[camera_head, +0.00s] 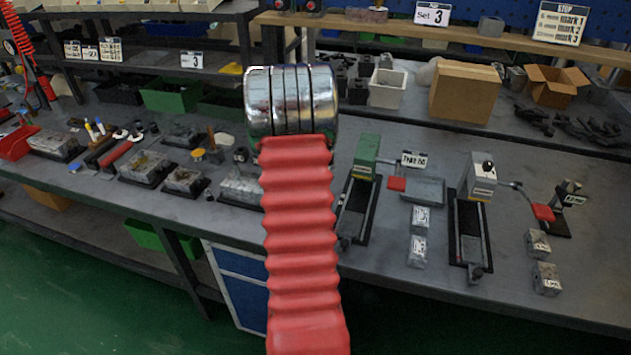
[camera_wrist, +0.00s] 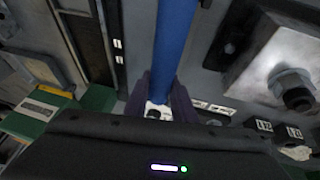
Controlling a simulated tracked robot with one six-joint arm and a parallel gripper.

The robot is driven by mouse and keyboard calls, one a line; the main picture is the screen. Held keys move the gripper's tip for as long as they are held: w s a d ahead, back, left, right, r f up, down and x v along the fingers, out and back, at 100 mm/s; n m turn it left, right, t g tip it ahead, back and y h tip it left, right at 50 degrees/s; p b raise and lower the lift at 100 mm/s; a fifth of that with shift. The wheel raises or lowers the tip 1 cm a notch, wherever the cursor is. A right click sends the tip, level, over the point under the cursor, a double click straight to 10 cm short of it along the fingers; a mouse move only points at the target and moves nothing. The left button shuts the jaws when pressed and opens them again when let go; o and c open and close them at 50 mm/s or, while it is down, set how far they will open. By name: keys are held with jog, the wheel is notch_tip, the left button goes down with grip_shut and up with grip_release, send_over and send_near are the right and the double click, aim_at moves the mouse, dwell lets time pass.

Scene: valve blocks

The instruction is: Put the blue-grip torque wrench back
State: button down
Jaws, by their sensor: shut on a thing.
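The blue-grip torque wrench shows in the wrist view as a long blue handle (camera_wrist: 176,45). It runs from the top edge down to between the fingers of my gripper (camera_wrist: 160,103), which is shut on it. A small white part shows at the handle's lower end between the fingers. The far end of the wrench is out of frame. In the head view my red bellows arm with a chrome end stands in the middle; the gripper and the wrench do not show there.
In the wrist view a metal block with a nut (camera_wrist: 280,75) lies right of the wrench, and a green fixture (camera_wrist: 95,98) is at left. In the head view the grey workbench (camera_head: 500,285) carries a green fixture (camera_head: 367,150), a grey fixture (camera_head: 482,180) and several metal blocks. Cardboard boxes (camera_head: 464,92) stand behind.

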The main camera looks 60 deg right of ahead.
jog(key=shift+f, duration=0.8)
jog(key=c, duration=1.4)
grip_release()
jog(key=shift+f, duration=0.1)
jog(key=v, duration=1.4)
jog(key=shift+f, duration=0.1)
